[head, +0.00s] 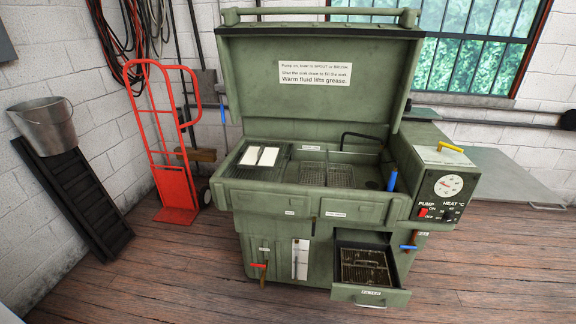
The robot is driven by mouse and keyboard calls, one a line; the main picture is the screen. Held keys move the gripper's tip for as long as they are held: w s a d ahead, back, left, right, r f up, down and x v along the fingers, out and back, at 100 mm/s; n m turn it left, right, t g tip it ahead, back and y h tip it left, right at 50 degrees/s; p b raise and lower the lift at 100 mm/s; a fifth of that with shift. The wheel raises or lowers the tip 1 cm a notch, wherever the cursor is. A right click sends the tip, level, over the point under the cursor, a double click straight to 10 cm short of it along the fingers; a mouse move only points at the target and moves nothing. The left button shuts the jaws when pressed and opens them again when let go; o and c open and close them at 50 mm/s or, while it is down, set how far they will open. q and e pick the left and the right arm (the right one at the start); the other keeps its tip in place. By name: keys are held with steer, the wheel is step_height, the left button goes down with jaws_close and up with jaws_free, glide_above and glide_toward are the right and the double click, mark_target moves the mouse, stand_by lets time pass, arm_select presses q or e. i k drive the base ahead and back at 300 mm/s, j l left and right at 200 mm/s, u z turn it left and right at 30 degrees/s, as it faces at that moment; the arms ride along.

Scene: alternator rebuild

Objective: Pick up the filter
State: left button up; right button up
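The filter (365,268) looks like a dark brown rectangular framed mesh. It lies inside an open drawer (371,294) low on the right front of the green parts washer. The drawer front carries a label that reads "FILTER" and a handle below it. Neither of my grippers shows in the head view.
The washer (290,207) stands with its lid (318,98) raised. White pads (259,156) and wire baskets (313,173) sit in its basin. A red hand truck (174,187), a bucket (45,124) and a dark ramp (75,205) are at left. The wooden floor in front is clear.

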mark_target(358, 265)
steer(key=z, duration=1.05)
